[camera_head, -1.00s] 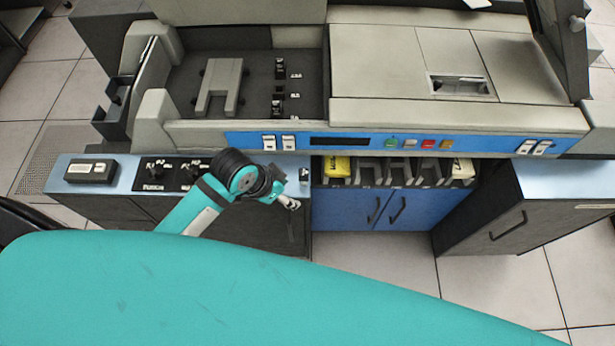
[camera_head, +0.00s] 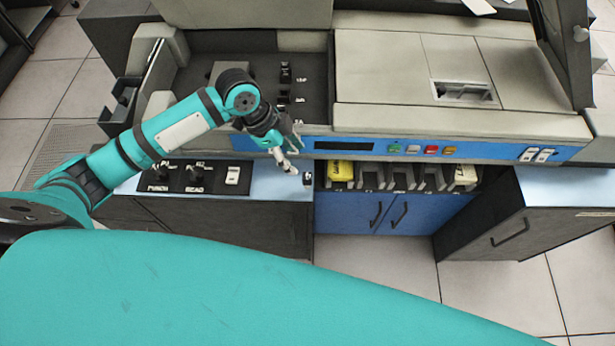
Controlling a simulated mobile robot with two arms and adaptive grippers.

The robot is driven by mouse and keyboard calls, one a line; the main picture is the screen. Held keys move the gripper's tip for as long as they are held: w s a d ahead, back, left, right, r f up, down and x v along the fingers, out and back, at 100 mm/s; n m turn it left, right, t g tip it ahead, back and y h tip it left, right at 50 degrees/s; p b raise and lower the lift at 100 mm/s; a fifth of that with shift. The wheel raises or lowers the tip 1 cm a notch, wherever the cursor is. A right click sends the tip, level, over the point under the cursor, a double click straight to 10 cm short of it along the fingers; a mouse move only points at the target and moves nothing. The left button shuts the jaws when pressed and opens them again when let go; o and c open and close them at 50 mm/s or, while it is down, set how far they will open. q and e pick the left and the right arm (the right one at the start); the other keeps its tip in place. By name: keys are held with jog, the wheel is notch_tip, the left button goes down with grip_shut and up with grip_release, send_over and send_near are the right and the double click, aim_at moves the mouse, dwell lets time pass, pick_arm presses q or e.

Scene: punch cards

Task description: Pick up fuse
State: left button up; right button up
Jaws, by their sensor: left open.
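A small dark piece with a pale top (camera_head: 307,179), which looks like the fuse, stands at the right end of the light blue counter (camera_head: 275,184). It is too small to make out clearly. My left gripper (camera_head: 291,165) is open and empty. It hangs just above and to the left of this piece, apart from it in the picture. My right gripper is not in view.
The grey machine with its blue button panel (camera_head: 398,148) rises behind the counter. A panel with PUNCH and READ knobs (camera_head: 190,178) lies left on the counter. Slots with yellow and white cards (camera_head: 341,170) sit to the right, above blue doors (camera_head: 380,213).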

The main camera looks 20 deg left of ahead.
aim_at(306, 176)
pick_arm(q)
jog(key=x, duration=0.5)
jog(key=shift+p+x, duration=0.95)
jog(key=shift+x, duration=1.85)
jog(key=shift+s, duration=0.2)
jog(key=shift+c, duration=0.3)
jog(key=c, duration=1)
jog(key=shift+r, duration=0.1)
grip_shut()
